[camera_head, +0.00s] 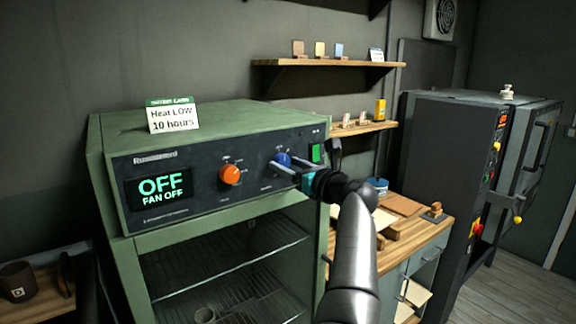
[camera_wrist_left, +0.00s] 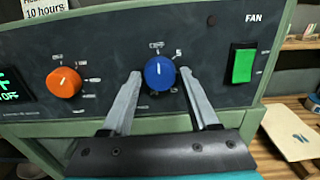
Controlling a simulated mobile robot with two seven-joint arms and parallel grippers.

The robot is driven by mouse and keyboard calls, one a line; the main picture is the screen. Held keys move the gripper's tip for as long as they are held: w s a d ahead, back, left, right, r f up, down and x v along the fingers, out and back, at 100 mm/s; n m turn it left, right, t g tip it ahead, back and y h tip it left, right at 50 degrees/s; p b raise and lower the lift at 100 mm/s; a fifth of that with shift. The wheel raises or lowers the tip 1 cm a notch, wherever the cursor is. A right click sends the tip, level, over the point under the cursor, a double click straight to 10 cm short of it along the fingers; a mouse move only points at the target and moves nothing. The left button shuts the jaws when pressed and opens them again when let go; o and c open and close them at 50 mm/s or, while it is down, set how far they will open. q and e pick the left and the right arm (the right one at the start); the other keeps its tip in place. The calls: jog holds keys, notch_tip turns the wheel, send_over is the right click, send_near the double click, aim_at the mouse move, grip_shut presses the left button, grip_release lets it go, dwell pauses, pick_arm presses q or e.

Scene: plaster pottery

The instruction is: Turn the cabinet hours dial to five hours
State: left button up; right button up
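The green cabinet (camera_head: 190,120) has a dark front panel with an orange dial (camera_head: 230,174) and a blue dial (camera_head: 283,159). The blue dial (camera_wrist_left: 160,72) has a white mark pointing about straight up; the lettering around it is too small to read. My left gripper (camera_head: 279,167) is open at the blue dial. In the left wrist view its two fingers (camera_wrist_left: 160,75) stand on either side of the blue dial, with a small gap showing on each side. The display (camera_head: 158,190) reads "OFF" and "FAN OFF". My right gripper is not in view.
A green fan switch (camera_wrist_left: 243,64) is right of the blue dial. A card (camera_head: 173,116) on the cabinet top reads "Heat LOW 10 hours". Wire racks (camera_head: 225,262) show below the panel. A wooden bench (camera_head: 425,232) and a dark kiln-like unit (camera_head: 455,150) stand to the right.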

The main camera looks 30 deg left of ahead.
pick_arm(q)
jog(key=c, duration=0.7)
jog(key=shift+c, duration=1)
grip_shut()
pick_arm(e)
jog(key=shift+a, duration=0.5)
pick_arm(q)
jog(key=shift+m, duration=0.4)
jog(key=shift+r+m+p, duration=0.1)
jog(key=shift+m+p, duration=0.3)
jog(key=shift+m, duration=0.6)
jog(key=m+p, duration=0.1)
jog(key=m, duration=0.1)
jog(key=shift+m, duration=0.3)
jog(key=shift+m+p, duration=1.15)
jog(key=shift+m, duration=1.05)
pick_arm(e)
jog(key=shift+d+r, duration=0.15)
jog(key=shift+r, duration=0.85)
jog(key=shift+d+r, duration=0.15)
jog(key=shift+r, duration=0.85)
